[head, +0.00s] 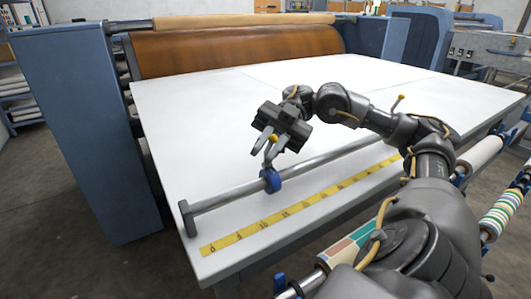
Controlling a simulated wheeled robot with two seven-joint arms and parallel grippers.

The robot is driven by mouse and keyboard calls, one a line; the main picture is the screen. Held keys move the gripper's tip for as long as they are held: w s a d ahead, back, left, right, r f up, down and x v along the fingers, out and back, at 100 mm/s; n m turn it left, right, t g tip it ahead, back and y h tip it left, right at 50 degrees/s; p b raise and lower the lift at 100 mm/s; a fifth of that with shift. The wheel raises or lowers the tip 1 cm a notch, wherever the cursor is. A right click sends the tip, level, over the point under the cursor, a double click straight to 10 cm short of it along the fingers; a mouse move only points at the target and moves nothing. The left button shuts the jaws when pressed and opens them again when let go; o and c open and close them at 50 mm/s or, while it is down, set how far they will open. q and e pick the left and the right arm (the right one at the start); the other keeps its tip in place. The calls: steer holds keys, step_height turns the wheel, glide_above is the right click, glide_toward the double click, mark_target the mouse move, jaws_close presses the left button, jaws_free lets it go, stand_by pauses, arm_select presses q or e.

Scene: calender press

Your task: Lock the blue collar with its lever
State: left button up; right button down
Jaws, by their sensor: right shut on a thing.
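The blue collar (270,181) sits around the grey rail (229,192) near the front left of the white table. Its lever rises from the collar's top to a yellow knob (272,139), partly covered by my gripper. My right gripper (265,153) reaches down from above and is shut on the lever, just over the collar. The exact contact is small and partly hidden by the fingers. My left gripper is not in view.
A yellow measuring scale (290,208) lies along the table's front edge. The white table top (200,120) is clear toward the brown roller (230,50). Rolls (503,212) hang at the right.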

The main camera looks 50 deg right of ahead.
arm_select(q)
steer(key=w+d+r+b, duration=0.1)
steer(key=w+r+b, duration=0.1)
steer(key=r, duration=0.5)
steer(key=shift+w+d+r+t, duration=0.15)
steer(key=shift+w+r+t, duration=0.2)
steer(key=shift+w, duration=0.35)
arm_select(e)
steer(key=shift+s+a+f+n+t+h, duration=0.15)
steer(key=shift+s+f+n+t+h, duration=0.35)
steer(key=shift+n, duration=0.35)
steer(key=shift+s+a+f+n+t+h, duration=0.15)
steer(key=shift+s+f+n+t+h, duration=0.15)
steer(key=shift+s+n+t+h, duration=0.4)
steer(key=shift+w+n, duration=0.15)
steer(key=shift+n, duration=0.1)
steer(key=c, duration=1.5)
jaws_free()
steer(key=shift+o, duration=0.2)
arm_select(q)
steer(key=shift+b, duration=0.3)
arm_select(e)
steer(key=shift+d, duration=0.1)
